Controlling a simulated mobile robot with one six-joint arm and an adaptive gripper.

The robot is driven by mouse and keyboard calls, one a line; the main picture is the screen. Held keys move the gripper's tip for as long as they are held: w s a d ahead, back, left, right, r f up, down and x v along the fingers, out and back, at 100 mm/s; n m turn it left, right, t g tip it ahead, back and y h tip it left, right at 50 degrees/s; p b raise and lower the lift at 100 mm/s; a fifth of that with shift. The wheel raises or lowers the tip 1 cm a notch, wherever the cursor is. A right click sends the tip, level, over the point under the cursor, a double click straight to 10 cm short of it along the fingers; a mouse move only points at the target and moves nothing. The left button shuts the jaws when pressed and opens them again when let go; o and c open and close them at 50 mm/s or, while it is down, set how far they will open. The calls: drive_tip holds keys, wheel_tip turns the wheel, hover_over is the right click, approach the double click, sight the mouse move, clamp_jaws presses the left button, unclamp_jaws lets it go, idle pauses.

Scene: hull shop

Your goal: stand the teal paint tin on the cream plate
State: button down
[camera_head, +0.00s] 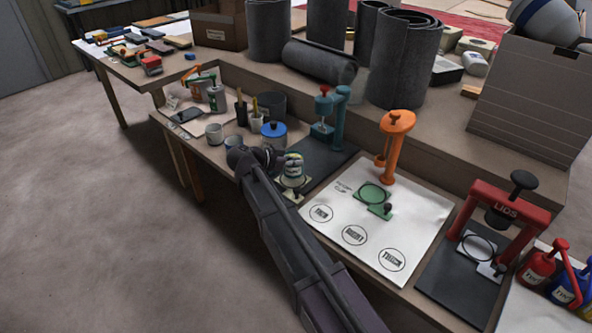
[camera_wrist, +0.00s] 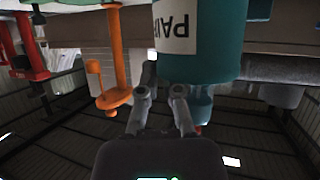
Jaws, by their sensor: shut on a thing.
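I cannot tell whether the tin's base touches the plate.
A teal press (camera_head: 337,118) stands just behind the tin, with a blue-lidded pot (camera_head: 273,139) to its left. To the right lie a white sheet (camera_head: 414,211) with printed circles, an orange stand (camera_head: 395,140) and a red press (camera_head: 510,205). Grey rolls (camera_head: 402,65) stand behind.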

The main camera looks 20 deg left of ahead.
drive_tip(key=shift+f+b, duration=1.25)
drive_tip(key=shift+f, duration=0.2)
drive_tip(key=c, duration=0.8)
unclamp_jaws()
drive_tip(key=p+v, duration=0.5)
drive_tip(key=v, duration=0.7)
